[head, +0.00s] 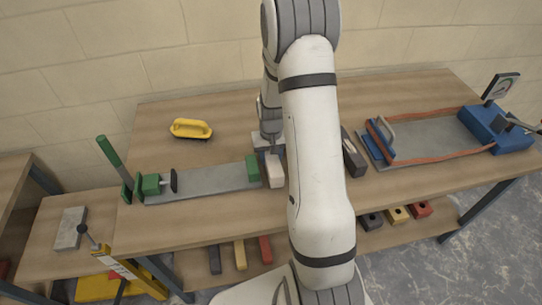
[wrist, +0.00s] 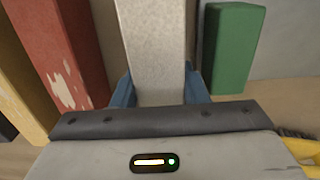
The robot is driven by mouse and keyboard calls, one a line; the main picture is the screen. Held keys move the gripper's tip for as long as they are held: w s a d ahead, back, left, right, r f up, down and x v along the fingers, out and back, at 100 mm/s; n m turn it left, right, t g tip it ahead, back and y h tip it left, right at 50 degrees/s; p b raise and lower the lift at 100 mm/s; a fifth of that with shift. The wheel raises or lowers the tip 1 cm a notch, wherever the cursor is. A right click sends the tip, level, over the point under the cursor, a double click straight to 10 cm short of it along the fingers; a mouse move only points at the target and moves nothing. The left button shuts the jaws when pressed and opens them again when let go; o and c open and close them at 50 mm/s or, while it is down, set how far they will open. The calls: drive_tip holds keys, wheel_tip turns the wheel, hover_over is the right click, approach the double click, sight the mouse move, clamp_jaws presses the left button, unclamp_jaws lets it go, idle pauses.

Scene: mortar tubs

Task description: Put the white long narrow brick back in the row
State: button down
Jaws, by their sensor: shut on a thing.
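The white long narrow brick (wrist: 152,45) is between the blue fingers of my gripper (wrist: 158,88), which is shut on it in the wrist view. In the head view the brick's pale end (head: 274,171) shows just right of a green block (head: 252,168), below my gripper (head: 270,140). The green block also shows in the wrist view (wrist: 232,48), to the right of the brick with a narrow gap. A red brick (wrist: 60,50) with pale patches stands left of it, across a wider gap. I cannot tell whether the white brick touches the bench.
A yellow brick (wrist: 20,95) stands beyond the red one. My arm hides the bench middle in the head view. A dark brick (head: 353,155) shows right of it.

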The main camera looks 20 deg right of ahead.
drive_tip(key=shift+f+b, duration=0.35)
drive_tip(key=shift+f, duration=0.1)
drive_tip(key=c, duration=1.1)
unclamp_jaws()
drive_tip(key=o, duration=0.3)
drive_tip(key=shift+o, duration=0.2)
wheel_tip(320, 180, up, 7)
drive_tip(key=shift+b, duration=0.35)
drive_tip(key=shift+s+a+r, duration=0.1)
drive_tip(key=shift+r, duration=0.6)
drive_tip(key=s+a+r+n+t, duration=0.1)
drive_tip(key=s+a+r, duration=0.4)
drive_tip(key=s+r, duration=0.3)
drive_tip(key=s+a+r+n+t, duration=0.1)
drive_tip(key=s+a+r+t, duration=0.1)
drive_tip(key=s+a+r, duration=0.3)
drive_tip(key=s+r, duration=0.3)
drive_tip(key=s, duration=0.4)
drive_tip(key=shift+s+r, duration=0.3)
drive_tip(key=shift+s, duration=0.05)
